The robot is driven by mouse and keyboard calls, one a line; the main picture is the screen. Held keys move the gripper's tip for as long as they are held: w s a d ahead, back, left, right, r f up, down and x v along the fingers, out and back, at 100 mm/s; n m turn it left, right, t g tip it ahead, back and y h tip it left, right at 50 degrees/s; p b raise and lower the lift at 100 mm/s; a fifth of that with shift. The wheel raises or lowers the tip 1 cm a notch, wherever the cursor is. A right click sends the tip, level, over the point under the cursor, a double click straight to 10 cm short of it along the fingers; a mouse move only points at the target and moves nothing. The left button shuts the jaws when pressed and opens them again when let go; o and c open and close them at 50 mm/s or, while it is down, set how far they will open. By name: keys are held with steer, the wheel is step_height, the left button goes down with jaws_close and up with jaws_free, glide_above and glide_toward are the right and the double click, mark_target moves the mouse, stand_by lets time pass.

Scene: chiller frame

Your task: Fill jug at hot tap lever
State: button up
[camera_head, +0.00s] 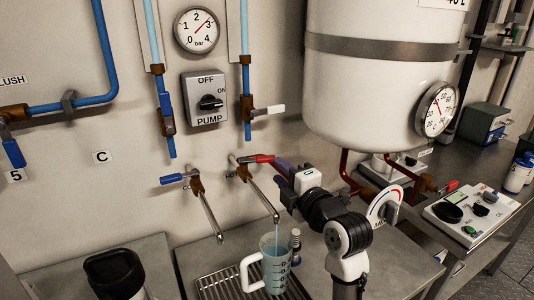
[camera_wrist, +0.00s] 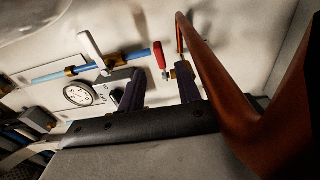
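The hot tap's red lever (camera_head: 258,159) sits on a brass valve on the wall, its spout slanting down to the right. A thin bluish stream runs from the spout into a clear measuring jug (camera_head: 275,268) with a white handle, standing on the drip grate. The jug's liquid level is hard to tell. My gripper (camera_head: 283,168) is at the lever's right end in the head view. In the wrist view, its two dark fingers (camera_wrist: 159,80) stand apart, with the red lever (camera_wrist: 160,55) showing between and beyond their tips. Contact cannot be told.
The slotted drip grate (camera_head: 215,285) lies under the taps. A blue-lever tap (camera_head: 175,178) is to the left. A white tank (camera_head: 375,85) and copper pipe (camera_head: 345,165) crowd my arm's right side. A black container (camera_head: 115,272) stands at front left.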

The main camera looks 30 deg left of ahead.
mark_target(269, 161)
steer(key=p+x, duration=0.2)
steer(key=x, duration=0.7)
steer(key=shift+w+a+p, duration=0.2)
steer(key=shift+a+p, duration=0.05)
steer(key=shift+p, duration=0.05)
steer(key=shift+c, duration=0.3)
jaws_close()
